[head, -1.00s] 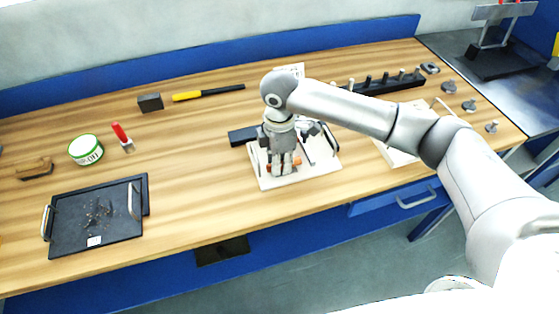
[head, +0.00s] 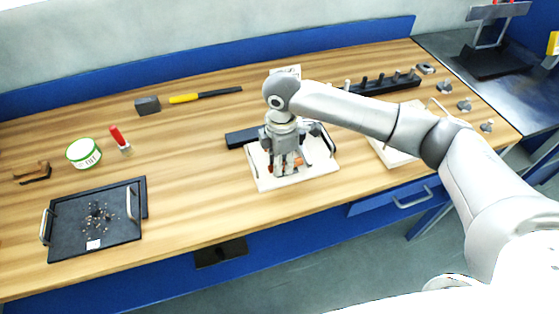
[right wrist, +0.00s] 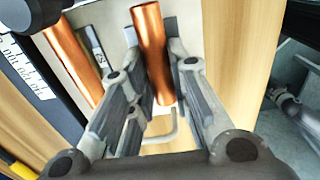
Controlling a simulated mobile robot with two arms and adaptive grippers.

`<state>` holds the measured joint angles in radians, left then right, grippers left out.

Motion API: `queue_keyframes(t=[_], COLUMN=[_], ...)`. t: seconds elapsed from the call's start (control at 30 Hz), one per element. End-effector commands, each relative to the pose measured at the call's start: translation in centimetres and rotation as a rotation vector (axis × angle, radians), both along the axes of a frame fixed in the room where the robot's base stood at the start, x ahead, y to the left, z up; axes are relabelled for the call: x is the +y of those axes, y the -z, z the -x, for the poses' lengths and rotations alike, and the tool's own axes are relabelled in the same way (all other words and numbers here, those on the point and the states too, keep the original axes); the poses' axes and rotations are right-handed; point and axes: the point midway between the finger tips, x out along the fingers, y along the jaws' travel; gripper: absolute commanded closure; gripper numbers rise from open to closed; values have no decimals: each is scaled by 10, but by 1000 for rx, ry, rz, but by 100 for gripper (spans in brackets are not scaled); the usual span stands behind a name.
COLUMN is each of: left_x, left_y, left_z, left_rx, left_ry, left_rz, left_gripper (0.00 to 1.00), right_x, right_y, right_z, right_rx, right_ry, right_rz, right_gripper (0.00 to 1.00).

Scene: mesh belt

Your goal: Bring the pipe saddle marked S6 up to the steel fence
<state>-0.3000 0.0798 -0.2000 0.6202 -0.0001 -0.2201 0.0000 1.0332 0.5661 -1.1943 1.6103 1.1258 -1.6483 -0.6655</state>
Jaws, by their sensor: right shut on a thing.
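My right gripper (head: 286,171) is low over a white board (head: 320,169) on the bench, pointing down. In the right wrist view its fingers (right wrist: 158,95) are closed on a copper-coloured pipe piece (right wrist: 151,45). A second copper piece (right wrist: 72,58) lies to the left of it, beside a small grey marked part (right wrist: 97,45). I cannot read an S6 mark, and the gripper partly hides the saddle area. A dark bar (head: 242,137) lies at the board's left back edge. I cannot tell which part is the steel fence. My left gripper is not in view.
A black tray (head: 70,233) with handles, a green-and-white tub (head: 83,153) and a red-handled tool (head: 118,137) stand left. A dark block (head: 147,105) and yellow-black tool (head: 205,95) lie behind. A black peg rack (head: 388,84) is at the back right.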

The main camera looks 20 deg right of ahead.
Motion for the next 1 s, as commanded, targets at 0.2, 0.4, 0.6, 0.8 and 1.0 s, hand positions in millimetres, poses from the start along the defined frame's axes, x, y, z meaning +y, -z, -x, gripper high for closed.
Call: queue_keyframes(t=[0.2,0.4,0.6,0.8,1.0], left_x=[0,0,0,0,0], left_y=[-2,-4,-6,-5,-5], left_z=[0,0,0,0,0], left_rx=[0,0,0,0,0], left_ry=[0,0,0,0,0], left_rz=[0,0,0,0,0], left_gripper=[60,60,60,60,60], right_x=[-4,-6,-10,-10,-10], right_y=[0,0,0,0,0], right_z=[0,0,0,0,0], right_rx=[0,0,0,-1,0], right_ry=[0,1,1,1,0], right_rz=[0,0,0,0,0], right_gripper=[100,100,100,64,57])
